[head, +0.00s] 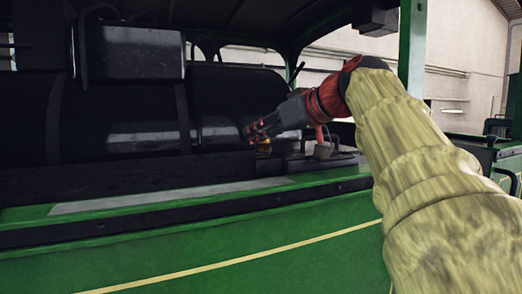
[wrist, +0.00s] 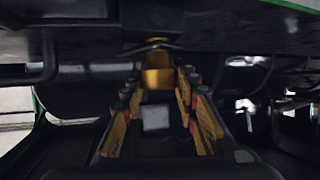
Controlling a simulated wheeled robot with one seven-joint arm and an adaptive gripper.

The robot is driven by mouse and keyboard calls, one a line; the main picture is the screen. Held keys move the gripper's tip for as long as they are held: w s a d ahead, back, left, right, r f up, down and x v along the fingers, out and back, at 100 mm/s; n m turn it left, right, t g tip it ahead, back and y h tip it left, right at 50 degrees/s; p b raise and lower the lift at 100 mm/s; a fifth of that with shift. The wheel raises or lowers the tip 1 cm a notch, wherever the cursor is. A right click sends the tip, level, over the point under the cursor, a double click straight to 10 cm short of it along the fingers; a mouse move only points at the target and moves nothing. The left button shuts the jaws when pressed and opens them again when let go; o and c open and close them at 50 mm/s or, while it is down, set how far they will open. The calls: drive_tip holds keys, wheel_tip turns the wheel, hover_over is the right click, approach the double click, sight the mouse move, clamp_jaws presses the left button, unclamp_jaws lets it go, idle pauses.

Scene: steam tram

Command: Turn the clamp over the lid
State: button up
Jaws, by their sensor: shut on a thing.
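My gripper (head: 262,130) is at the dark engine top, its jaws closed around a small brass-coloured piece (wrist: 158,79) that looks like the clamp. In the wrist view the yellow-padded fingers (wrist: 160,92) run up to either side of this piece. In the head view a bit of brass (head: 263,147) shows just under the fingertips. I cannot tell the clamp's exact angle. The lid cannot be told apart from the dark surfaces around the clamp.
A green side panel (head: 220,245) with a yellow line runs along the front, below a dark ledge (head: 130,180). A large dark boiler housing (head: 130,100) stands left of my gripper. A small pot-like fitting (head: 322,150) is close on the right. A green post (head: 412,45) rises behind my arm.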

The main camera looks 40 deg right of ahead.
drive_tip(key=m+h, duration=0.2)
drive_tip(key=shift+a+h, duration=0.15)
drive_tip(key=shift+h, duration=0.25)
drive_tip(key=m+g+h, duration=0.1)
drive_tip(key=m+h, duration=0.2)
drive_tip(key=shift+w, duration=0.1)
drive_tip(key=m+g+h+b, duration=0.1)
drive_tip(key=m+g+h, duration=0.2)
drive_tip(key=m, duration=0.1)
drive_tip(key=shift+f+h, duration=0.1)
drive_tip(key=shift+h, duration=0.3)
drive_tip(key=shift+m+g+h+b, duration=0.45)
drive_tip(key=shift+m+g+h, duration=0.55)
drive_tip(key=shift+m+g, duration=0.4)
drive_tip(key=shift+f, duration=0.1)
drive_tip(key=o, duration=1.1)
drive_tip(key=shift+o, duration=0.2)
drive_tip(key=shift+r, duration=0.2)
drive_tip(key=v, duration=1.1)
drive_tip(key=shift+s+a, duration=0.2)
drive_tip(key=shift+a, duration=0.1)
